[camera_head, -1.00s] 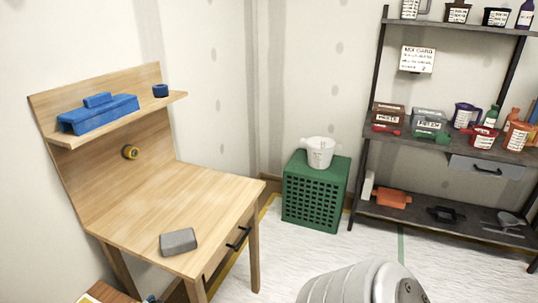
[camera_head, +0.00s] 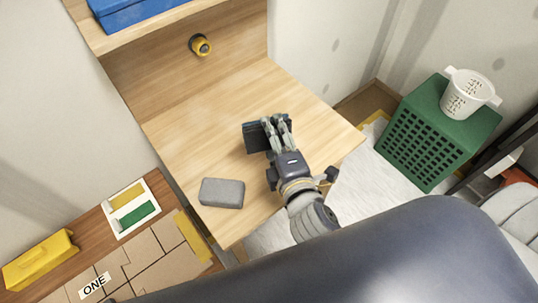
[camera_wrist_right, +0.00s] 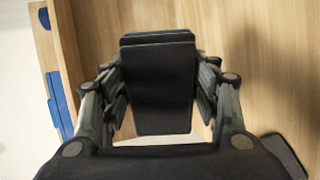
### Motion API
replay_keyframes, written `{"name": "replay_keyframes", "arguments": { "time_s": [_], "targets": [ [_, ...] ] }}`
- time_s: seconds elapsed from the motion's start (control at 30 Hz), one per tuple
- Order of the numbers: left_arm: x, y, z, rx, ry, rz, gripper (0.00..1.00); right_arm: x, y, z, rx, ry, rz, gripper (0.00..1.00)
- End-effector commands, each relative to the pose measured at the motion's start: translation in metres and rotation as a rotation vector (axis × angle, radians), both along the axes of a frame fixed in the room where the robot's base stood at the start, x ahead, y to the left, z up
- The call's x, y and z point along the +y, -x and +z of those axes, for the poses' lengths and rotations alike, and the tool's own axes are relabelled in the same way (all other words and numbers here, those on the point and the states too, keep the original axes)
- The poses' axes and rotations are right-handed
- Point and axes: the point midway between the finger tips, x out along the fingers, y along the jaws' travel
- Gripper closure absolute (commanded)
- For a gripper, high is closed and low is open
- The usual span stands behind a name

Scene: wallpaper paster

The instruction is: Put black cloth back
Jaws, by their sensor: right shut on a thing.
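The black cloth (camera_head: 256,139) is a dark, flat, folded piece over the wooden desk (camera_head: 190,130), right of the grey block. My right gripper (camera_head: 267,121) is shut on it. In the right wrist view the black cloth (camera_wrist_right: 158,85) fills the space between the two fingers of my right gripper (camera_wrist_right: 160,95). I cannot tell whether the cloth touches the desk top. My left gripper is not in view.
A grey block (camera_head: 222,193) lies on the desk. A blue box (camera_head: 135,12) sits on the shelf above, and a yellow-and-black roll (camera_head: 200,45) is on the back panel. A green crate (camera_head: 425,135) with a white basket (camera_head: 468,93) stands right.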

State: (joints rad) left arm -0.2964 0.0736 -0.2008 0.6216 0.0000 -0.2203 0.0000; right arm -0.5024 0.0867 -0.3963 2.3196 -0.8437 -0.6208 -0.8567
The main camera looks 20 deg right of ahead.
Motion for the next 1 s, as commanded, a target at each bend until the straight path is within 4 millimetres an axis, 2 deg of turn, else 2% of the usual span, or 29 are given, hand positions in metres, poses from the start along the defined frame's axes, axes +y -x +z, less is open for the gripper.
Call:
{"name": "replay_keyframes", "arguments": {
  "time_s": [0.03,0.2,0.4,0.6,0.77,1.0],
  "targets": [
    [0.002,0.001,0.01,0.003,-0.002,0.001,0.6,0.013,-0.011,0.006,0.034,-0.006,-0.011,0.69],
    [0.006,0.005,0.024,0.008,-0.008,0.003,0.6,0.045,-0.032,-0.005,0.186,-0.02,-0.092,0.69],
    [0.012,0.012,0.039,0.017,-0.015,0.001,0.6,0.079,-0.046,-0.017,0.367,-0.059,-0.229,0.69],
    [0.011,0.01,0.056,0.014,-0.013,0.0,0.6,0.104,-0.051,-0.03,0.562,-0.144,-0.414,0.69],
    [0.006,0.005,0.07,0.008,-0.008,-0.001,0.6,0.114,-0.048,-0.042,0.724,-0.257,-0.58,0.69],
    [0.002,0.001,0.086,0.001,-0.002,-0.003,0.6,0.11,-0.039,-0.053,0.886,-0.419,-0.742,0.69]
  ]
}}
